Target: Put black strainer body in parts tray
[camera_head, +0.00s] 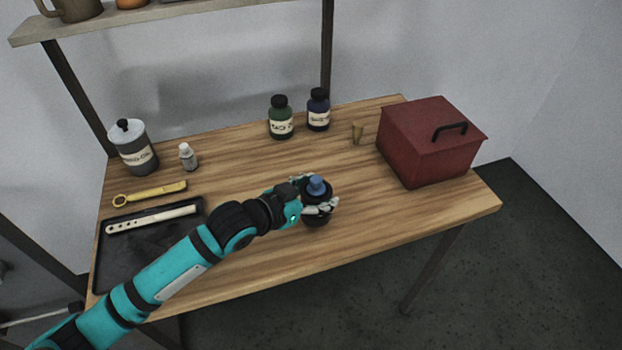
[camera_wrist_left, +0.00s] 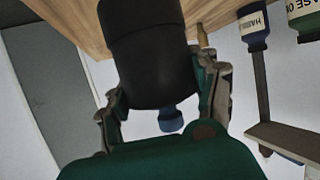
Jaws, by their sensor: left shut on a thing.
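The black strainer body (camera_head: 317,218) is a dark cylinder with a blue knob on top, at the middle of the table toward the front. My left gripper (camera_head: 318,205) is shut around it. In the left wrist view the black strainer body (camera_wrist_left: 148,55) fills the space between the two fingers, with its blue knob below. I cannot tell whether its base touches the table. The parts tray (camera_head: 150,267) is a flat black tray at the table's left front, partly hidden by my left arm. A pale perforated strip (camera_head: 151,220) lies in its back part. My right gripper is not in view.
A yellow wrench (camera_head: 150,193), a small white bottle (camera_head: 188,158) and a grey canister (camera_head: 135,152) are behind the tray. Green (camera_head: 281,120) and blue (camera_head: 318,112) bottles, a small brass piece (camera_head: 357,133) and a red box (camera_head: 428,145) stand further right. The table's front right is clear.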

